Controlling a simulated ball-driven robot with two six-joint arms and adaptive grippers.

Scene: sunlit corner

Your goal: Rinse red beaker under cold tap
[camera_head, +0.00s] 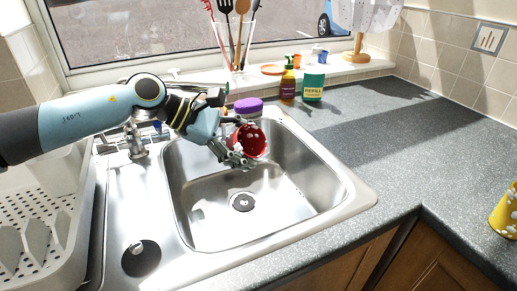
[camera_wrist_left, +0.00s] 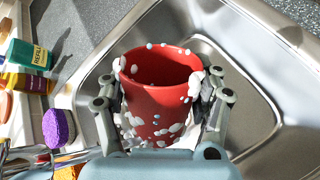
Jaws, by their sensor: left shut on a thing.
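The red beaker (camera_head: 251,140) has white blobs on its outside and rim. My left gripper (camera_head: 239,150) is shut around it and holds it above the back part of the steel sink bowl (camera_head: 225,215). In the left wrist view, the beaker (camera_wrist_left: 160,85) sits between the two fingers of the gripper (camera_wrist_left: 160,97), and its open mouth shows. Metal tapware (camera_head: 136,148) stands at the back left of the sink, partly hidden by my left arm. A chrome part (camera_wrist_left: 22,156) shows at lower left in the wrist view. I see no running water. My right gripper is not in view.
A white drying rack (camera_head: 40,215) stands left of the sink. A purple sponge (camera_head: 248,105), a brown bottle (camera_head: 288,85) and a green refill container (camera_head: 313,86) are behind it. A yellow beaker (camera_head: 505,212) stands far right. The right worktop is mostly clear.

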